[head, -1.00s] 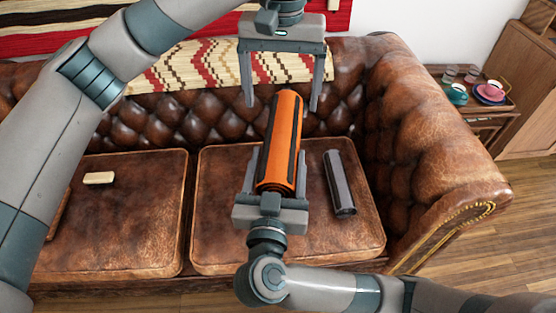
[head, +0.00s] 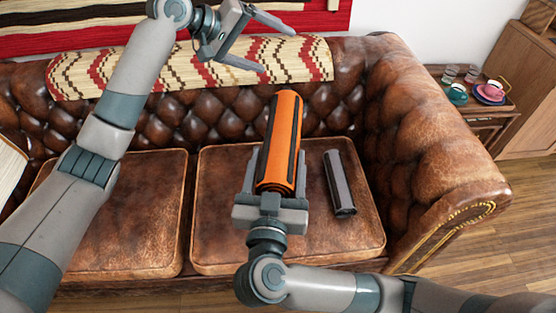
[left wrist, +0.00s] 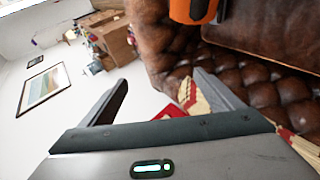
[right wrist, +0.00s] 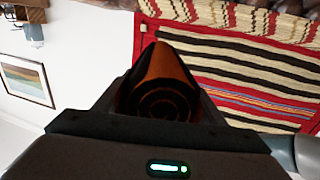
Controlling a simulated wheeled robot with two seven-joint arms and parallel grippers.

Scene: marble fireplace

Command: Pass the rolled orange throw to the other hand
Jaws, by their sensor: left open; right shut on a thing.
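The rolled orange throw (head: 280,135), with dark stripes, stands lengthwise above the right seat cushion in the head view. My right gripper (head: 276,165) is shut on its lower part, a finger on each side. In the right wrist view the throw's spiral end (right wrist: 165,98) faces the camera between the fingers. My left gripper (head: 276,50) is open and empty, tilted, above and left of the throw's upper end, apart from it. In the left wrist view one end of the throw (left wrist: 192,9) shows at the top edge, outside the open fingers (left wrist: 161,84).
A dark grey roll-shaped object (head: 339,182) lies on the right seat cushion (head: 225,240) of the brown leather sofa (head: 425,140). A patterned blanket (head: 150,72) drapes over the backrest. A side table at the right holds cups (head: 457,94). The left cushion's visible part is clear.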

